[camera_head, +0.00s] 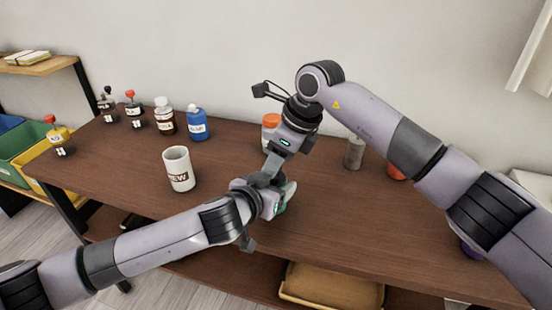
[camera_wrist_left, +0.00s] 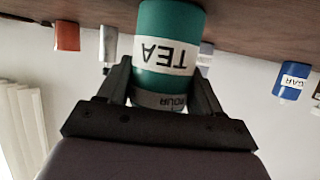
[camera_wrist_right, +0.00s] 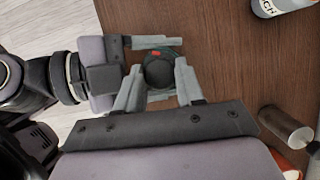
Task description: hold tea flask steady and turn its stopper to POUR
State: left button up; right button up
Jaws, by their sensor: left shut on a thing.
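The tea flask is teal with a white TEA label in the left wrist view (camera_wrist_left: 170,25), inverted there, and a band reading POUR. In the head view its body (camera_head: 283,208) is mostly hidden by my grippers. My left gripper (camera_wrist_left: 165,88) is shut on the flask, one finger on each side; it also shows in the head view (camera_head: 278,196). The dark round stopper (camera_wrist_right: 158,73), with a red mark at its edge, shows from above in the right wrist view. My right gripper (camera_wrist_right: 159,68) is open above the flask, its fingertips on either side of the stopper.
A white mug (camera_head: 178,170), a blue bottle (camera_head: 197,126) and a white-capped bottle (camera_head: 165,117) stand on the table's left part. An orange-topped jar (camera_head: 270,122) and a grey cylinder (camera_head: 353,153) stand behind my grippers. The front middle is clear.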

jog(key=shift+c, duration=0.5)
jog(key=shift+r+m+t, duration=0.1)
jog(key=shift+m+t, duration=0.2)
jog(key=shift+m, duration=0.4)
jog(key=o, duration=0.8)
jog(key=shift+n, duration=0.3)
